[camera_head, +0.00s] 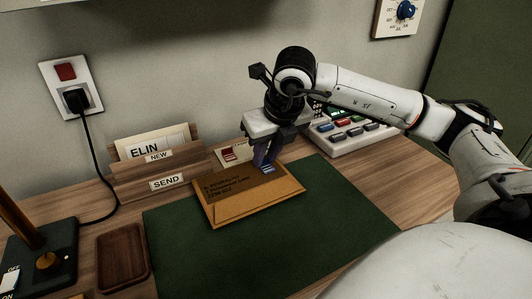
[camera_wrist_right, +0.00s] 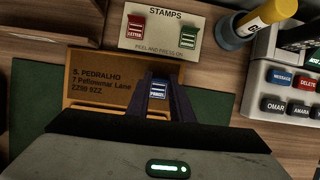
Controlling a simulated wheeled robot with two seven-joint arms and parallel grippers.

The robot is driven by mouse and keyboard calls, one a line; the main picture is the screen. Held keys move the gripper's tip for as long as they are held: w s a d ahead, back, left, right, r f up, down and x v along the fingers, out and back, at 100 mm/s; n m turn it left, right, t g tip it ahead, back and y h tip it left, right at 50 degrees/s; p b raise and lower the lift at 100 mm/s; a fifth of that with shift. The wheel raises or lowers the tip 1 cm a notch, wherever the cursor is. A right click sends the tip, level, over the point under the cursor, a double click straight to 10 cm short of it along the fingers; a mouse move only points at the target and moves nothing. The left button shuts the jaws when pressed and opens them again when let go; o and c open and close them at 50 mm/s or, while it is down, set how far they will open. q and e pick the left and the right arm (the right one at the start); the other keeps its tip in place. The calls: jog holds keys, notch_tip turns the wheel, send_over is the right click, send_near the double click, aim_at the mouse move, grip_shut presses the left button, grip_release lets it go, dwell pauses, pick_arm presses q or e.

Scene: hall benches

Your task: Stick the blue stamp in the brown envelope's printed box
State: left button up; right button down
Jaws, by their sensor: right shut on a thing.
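The brown envelope (camera_head: 245,206) lies on the green desk mat, with printed address lines on its face. It also shows in the right wrist view (camera_wrist_right: 95,117). My right gripper (camera_head: 266,166) is over the envelope's far right corner, pointing down. It is shut on the blue stamp (camera_wrist_right: 158,89), which shows white lettering between the fingertips in the right wrist view. The stamp is at or just above the paper; I cannot tell whether it touches. The printed box is not visible; the stamp and fingers cover that corner. My left gripper is not in view.
A stamps card (camera_wrist_right: 189,44) with a red and a green stamp lies behind the envelope. A wooden letter rack (camera_head: 150,184) stands at the left. A button panel (camera_head: 350,137) is at the right. The front of the green mat (camera_head: 290,245) is clear.

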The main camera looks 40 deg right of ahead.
jog(key=c, duration=1.5)
grip_release()
jog(key=shift+r, duration=0.1)
jog(key=p+v, duration=0.1)
jog(key=v, duration=0.9)
jog(key=shift+p, duration=0.3)
jog(key=shift+s, duration=0.1)
